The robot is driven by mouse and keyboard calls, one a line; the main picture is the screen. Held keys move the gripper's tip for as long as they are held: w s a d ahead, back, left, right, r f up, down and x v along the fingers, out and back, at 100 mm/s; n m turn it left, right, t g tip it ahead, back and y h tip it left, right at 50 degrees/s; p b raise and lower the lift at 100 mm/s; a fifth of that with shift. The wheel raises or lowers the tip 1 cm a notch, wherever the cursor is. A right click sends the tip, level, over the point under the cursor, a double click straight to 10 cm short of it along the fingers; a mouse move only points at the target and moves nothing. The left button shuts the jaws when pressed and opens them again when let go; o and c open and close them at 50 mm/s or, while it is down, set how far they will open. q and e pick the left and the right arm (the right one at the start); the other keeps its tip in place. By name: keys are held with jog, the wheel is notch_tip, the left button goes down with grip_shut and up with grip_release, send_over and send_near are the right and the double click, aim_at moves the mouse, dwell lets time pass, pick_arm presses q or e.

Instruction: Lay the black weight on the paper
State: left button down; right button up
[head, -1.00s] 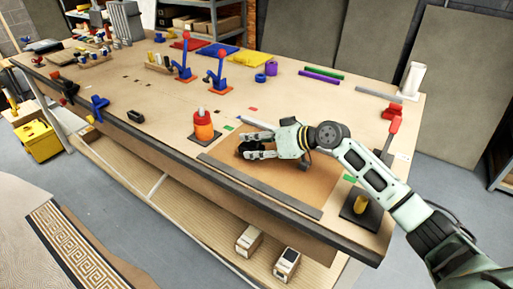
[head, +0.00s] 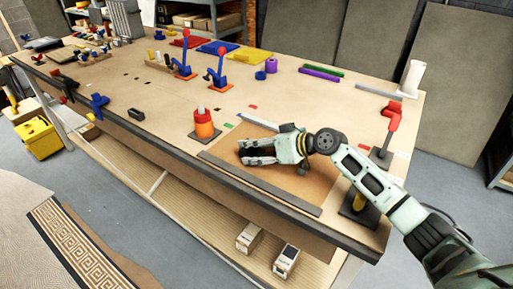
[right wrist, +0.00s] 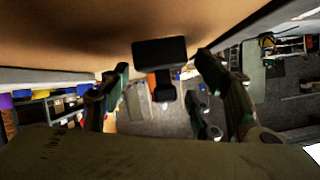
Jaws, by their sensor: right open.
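The brown paper (head: 305,187) lies flat near the front right of the bench. My right gripper (head: 250,152) is low over its left part, fingers pointing left. In the right wrist view, the black weight (right wrist: 160,52) shows between my two open fingers (right wrist: 160,85), with a gap on either side. It looks to be against the brown surface (right wrist: 80,25), but this view does not settle contact. My left gripper is not in view.
A long grey bar (head: 262,186) lies along the paper's front edge. An orange-red cylinder on a dark base (head: 204,125) stands just left of the paper. A red clamp (head: 389,125) stands to the right.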

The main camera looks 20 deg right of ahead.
jog(key=shift+r, duration=0.1)
jog(key=b+v, duration=0.2)
jog(key=v, duration=0.9)
jog(key=shift+d+b, duration=0.2)
jog(key=shift+b, duration=0.1)
jog(key=shift+s+d+r, duration=0.15)
jog(key=shift+s+r, duration=0.05)
jog(key=shift+s, duration=0.1)
